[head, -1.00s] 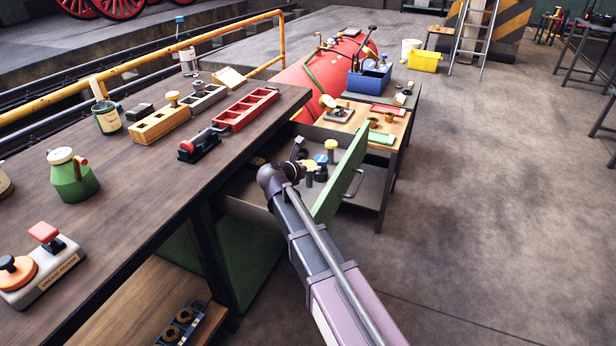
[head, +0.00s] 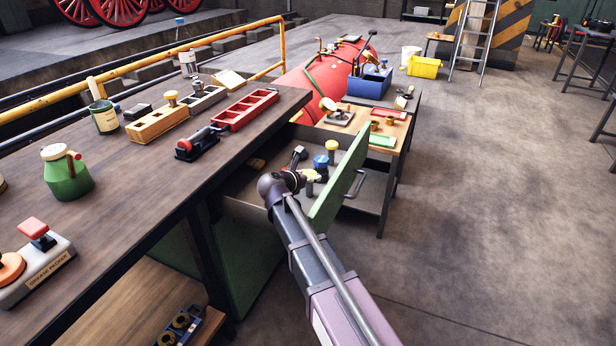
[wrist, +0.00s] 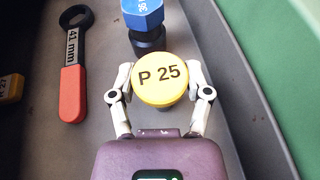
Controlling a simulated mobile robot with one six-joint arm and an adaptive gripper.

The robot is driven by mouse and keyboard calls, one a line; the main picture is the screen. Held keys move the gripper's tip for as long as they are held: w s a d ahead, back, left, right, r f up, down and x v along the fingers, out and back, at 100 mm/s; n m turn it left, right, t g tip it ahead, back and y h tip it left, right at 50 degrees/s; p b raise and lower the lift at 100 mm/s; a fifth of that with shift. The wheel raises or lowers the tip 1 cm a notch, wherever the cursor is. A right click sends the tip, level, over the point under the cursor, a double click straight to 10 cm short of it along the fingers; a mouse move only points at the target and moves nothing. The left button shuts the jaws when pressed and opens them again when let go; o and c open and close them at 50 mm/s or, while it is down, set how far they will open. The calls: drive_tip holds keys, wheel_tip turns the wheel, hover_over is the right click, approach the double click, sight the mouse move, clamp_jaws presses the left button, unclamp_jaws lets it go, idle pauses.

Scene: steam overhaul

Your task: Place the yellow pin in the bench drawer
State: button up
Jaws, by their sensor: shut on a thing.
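My gripper (wrist: 160,92) is shut on the yellow pin (wrist: 165,75), whose round cap reads "P 25". The fingers hold the cap from both sides, inside or just over the open bench drawer. Whether the pin touches the drawer floor (wrist: 105,120) cannot be told. In the head view my gripper (head: 292,180) is small and partly hidden by my wrist, at the near side of the drawer. The drawer (head: 368,200) is pulled out, with its green front (head: 340,180) on the right.
A blue-capped piece (wrist: 143,14) stands just ahead of the held pin. A 41 mm wrench with a red handle (wrist: 72,95) lies left. Another yellow-topped piece (head: 332,145) stands beyond the blue one. The bench (head: 130,190) edge borders the drawer on the left.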

drive_tip(key=o, duration=1.3)
drive_tip(key=shift+o, duration=0.2)
drive_tip(key=shift+r, duration=0.1)
drive_tip(key=shift+r, duration=0.1)
drive_tip(key=p+v, duration=0.4)
drive_tip(key=v, duration=0.8)
drive_tip(key=shift+p, duration=0.4)
